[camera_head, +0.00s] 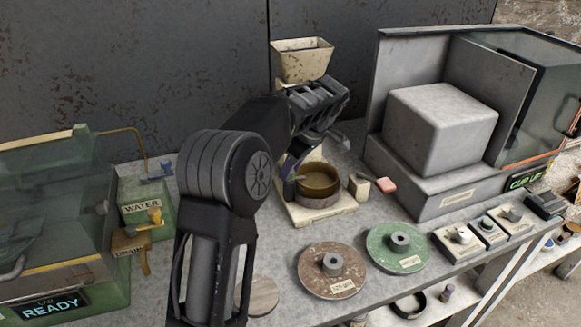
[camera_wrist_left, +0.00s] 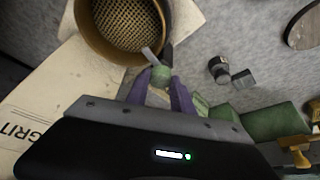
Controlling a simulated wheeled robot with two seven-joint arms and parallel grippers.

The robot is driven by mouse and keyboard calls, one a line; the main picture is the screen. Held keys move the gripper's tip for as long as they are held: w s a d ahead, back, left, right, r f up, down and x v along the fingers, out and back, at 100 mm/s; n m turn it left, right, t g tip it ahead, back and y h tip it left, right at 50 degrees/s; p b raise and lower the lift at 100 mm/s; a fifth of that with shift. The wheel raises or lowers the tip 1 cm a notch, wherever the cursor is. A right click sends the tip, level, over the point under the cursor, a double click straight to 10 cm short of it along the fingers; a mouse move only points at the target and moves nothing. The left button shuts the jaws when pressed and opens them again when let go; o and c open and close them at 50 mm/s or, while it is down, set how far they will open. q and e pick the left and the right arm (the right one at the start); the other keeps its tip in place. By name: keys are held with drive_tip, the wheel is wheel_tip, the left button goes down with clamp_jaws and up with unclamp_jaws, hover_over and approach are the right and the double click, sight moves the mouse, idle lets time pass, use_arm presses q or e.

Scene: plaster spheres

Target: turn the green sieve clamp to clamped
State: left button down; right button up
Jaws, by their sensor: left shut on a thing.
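The brass-coloured round sieve (camera_head: 319,180) sits on a pale base (camera_head: 315,212) in the middle of the bench. In the left wrist view the sieve (camera_wrist_left: 157,25) shows its mesh from above. The small green sieve clamp (camera_wrist_left: 160,76) is at the sieve's rim, with a pale lever end beside it. My left gripper (camera_wrist_left: 160,82) has its purple fingers shut on the clamp. In the head view my left gripper (camera_head: 287,174) is at the left side of the sieve, and my arm hides most of the clamp. My right gripper is in neither view.
A cream hopper (camera_head: 303,60) stands behind the sieve. A grey machine with a glass hood (camera_head: 440,130) is at the right. Brown (camera_head: 318,262) and green (camera_head: 382,262) discs lie in front. A green WATER box (camera_head: 135,190) with a yellow tap is at the left.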

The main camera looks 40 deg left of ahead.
use_arm(q)
drive_tip(key=shift+n+g+p, duration=0.4)
drive_tip(key=shift+n, duration=0.7)
drive_tip(key=c, duration=1.1)
unclamp_jaws()
drive_tip(key=p+v, duration=0.5)
drive_tip(key=v, duration=0.2)
drive_tip(key=shift+r, duration=0.4)
drive_tip(key=shift+w+d, duration=0.1)
drive_tip(key=shift+d, duration=0.05)
